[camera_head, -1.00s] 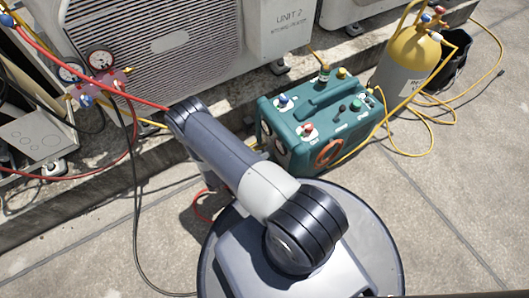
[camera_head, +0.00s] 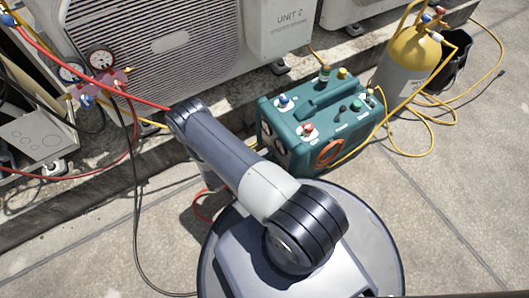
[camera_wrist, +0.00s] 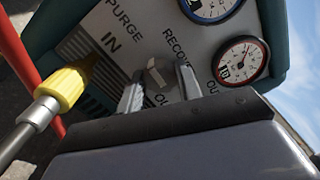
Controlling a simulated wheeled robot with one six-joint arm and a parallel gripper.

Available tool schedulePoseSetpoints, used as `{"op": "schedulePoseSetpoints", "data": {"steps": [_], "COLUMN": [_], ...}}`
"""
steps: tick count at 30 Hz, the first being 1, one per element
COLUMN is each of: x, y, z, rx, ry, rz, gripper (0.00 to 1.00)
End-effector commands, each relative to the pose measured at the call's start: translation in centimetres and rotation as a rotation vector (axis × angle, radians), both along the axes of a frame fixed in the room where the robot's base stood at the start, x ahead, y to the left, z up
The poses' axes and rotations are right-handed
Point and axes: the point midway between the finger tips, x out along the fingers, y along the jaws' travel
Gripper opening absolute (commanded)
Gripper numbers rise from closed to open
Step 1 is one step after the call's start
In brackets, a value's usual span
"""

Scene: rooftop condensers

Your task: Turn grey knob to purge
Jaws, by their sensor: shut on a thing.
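The grey knob (camera_wrist: 156,76) is on the pale front panel (camera_wrist: 178,38) of the teal recovery machine (camera_head: 345,97). In the head view my arm hides my gripper and the knob.
A yellow hose fitting (camera_wrist: 62,88) marked IN juts out left of my fingers. Two gauges, one blue-rimmed (camera_wrist: 210,6) and one red-rimmed (camera_wrist: 242,61), sit on the panel's right. A yellow-topped cylinder (camera_head: 405,65) and yellow hose stand right of the machine. A red hose (camera_head: 85,75) crosses left.

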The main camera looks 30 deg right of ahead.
Motion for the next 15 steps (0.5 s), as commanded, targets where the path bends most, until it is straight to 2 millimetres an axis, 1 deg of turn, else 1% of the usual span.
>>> {"op": "schedulePoseSetpoints", "data": {"steps": [10, 11, 15], "x": [0.03, 0.02, 0.02], "y": [0.02, 0.02, 0.02], "z": [-0.05, -0.05, -0.04], "rx": [0.002, 0.002, 0.001], "ry": [0.001, 0.001, 0.000], "rz": [0.001, 0.001, 0.000], "gripper": [0.11, 0.36, 0.47]}}
